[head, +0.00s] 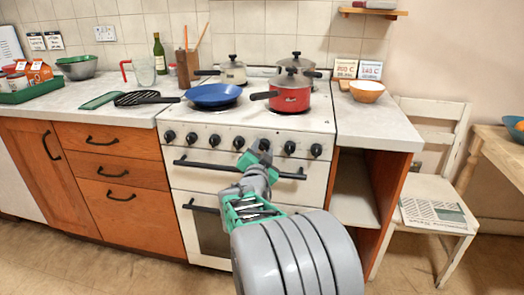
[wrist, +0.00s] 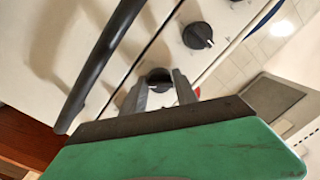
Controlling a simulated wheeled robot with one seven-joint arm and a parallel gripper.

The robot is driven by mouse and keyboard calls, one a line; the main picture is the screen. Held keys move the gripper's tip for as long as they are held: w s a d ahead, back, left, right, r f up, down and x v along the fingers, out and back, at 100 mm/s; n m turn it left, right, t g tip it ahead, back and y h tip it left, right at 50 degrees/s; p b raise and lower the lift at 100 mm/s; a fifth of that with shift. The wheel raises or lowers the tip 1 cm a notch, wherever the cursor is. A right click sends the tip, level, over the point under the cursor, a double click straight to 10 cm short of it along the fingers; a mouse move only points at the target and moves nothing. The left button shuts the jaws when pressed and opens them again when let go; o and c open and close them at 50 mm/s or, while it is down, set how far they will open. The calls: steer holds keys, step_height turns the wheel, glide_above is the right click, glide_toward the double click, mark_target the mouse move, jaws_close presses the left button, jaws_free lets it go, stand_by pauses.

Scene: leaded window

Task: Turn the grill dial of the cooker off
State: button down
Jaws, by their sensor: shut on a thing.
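The white cooker (head: 240,120) stands in the middle of the head view, with a row of several black dials along its front panel. My gripper (head: 258,156) is at this panel, right of the row's middle. In the wrist view my gripper (wrist: 159,90) has its two grey fingers on either side of a black dial (wrist: 158,75), shut on it. The fingers and green gripper body hide part of this dial. A neighbouring dial (wrist: 198,36) shows clear and untouched. I cannot read any marking that tells which one is the grill dial.
A black oven handle bar (head: 190,163) runs just below the dials; it is also close by in the wrist view (wrist: 98,65). A red pot (head: 290,99) and a blue pan (head: 212,95) stand on the hob. A white chair (head: 428,190) stands at the right.

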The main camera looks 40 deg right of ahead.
steer(key=shift+s+f+n, duration=0.1)
steer(key=shift+f+n, duration=0.05)
steer(key=shift+n, duration=0.15)
steer(key=n, duration=0.2)
steer(key=shift+n, duration=0.3)
steer(key=n, duration=0.4)
steer(key=shift+g, duration=0.3)
steer(key=n, duration=0.3)
steer(key=shift+s+d+n+p, duration=0.1)
steer(key=shift+n+p, duration=0.2)
steer(key=shift+n, duration=0.1)
steer(key=n+g+p, duration=0.1)
steer(key=n, duration=0.3)
steer(key=n+p, duration=0.1)
steer(key=n, duration=0.1)
steer(key=n+p, duration=0.1)
steer(key=n, duration=0.1)
steer(key=n+p, duration=0.2)
steer(key=shift+r, duration=0.4)
steer(key=n+h+p, duration=0.1)
steer(key=n+p, duration=0.2)
steer(key=n, duration=0.2)
steer(key=shift+g+p, duration=0.3)
steer(key=shift+p, duration=0.05)
